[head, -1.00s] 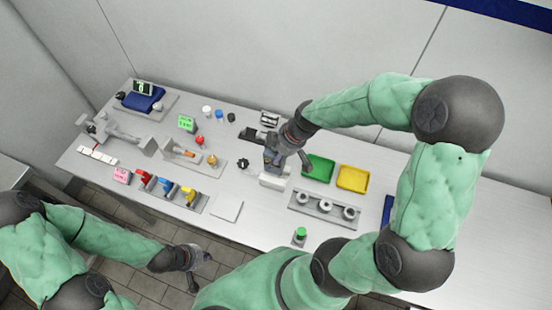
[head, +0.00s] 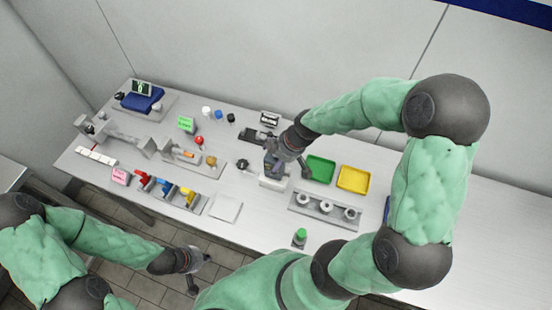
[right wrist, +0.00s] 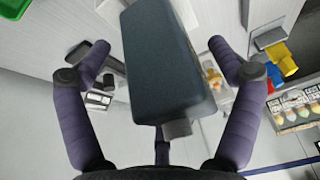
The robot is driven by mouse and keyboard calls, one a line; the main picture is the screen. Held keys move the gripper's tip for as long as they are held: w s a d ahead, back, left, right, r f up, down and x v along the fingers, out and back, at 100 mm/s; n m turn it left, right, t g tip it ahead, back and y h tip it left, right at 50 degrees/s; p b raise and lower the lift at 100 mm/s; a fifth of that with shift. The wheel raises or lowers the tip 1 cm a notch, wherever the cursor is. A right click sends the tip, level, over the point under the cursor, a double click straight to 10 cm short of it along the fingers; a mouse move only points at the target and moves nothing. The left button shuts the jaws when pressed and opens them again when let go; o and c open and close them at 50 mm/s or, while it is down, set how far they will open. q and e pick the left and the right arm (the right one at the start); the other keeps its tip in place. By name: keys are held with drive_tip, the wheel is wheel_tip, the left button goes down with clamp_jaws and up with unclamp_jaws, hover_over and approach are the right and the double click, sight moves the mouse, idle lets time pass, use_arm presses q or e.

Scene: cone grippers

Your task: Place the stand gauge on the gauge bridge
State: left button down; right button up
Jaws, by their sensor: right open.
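The stand gauge appears to be the dark blue-grey block (head: 271,160) above a white base (head: 273,181) near the middle of the table. In the right wrist view the block (right wrist: 165,70) fills the space between the fingers. My right gripper (head: 288,167) is over it; it is open (right wrist: 158,55), with a finger on each side and gaps showing beside the block. The gripper partly hides the block in the head view. I cannot tell for certain which fixture is the gauge bridge. My left gripper (head: 203,272) is open and empty in front of the table.
A green tray (head: 320,169) and a yellow tray (head: 353,179) lie right of the right gripper. A grey holder (head: 312,209) with round pieces and a green-topped item (head: 300,236) stand nearer the front. Several coloured parts and fixtures crowd the left side.

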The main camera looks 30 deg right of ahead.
drive_tip(key=shift+r, duration=0.2)
drive_tip(key=p+v, duration=0.2)
drive_tip(key=v, duration=1)
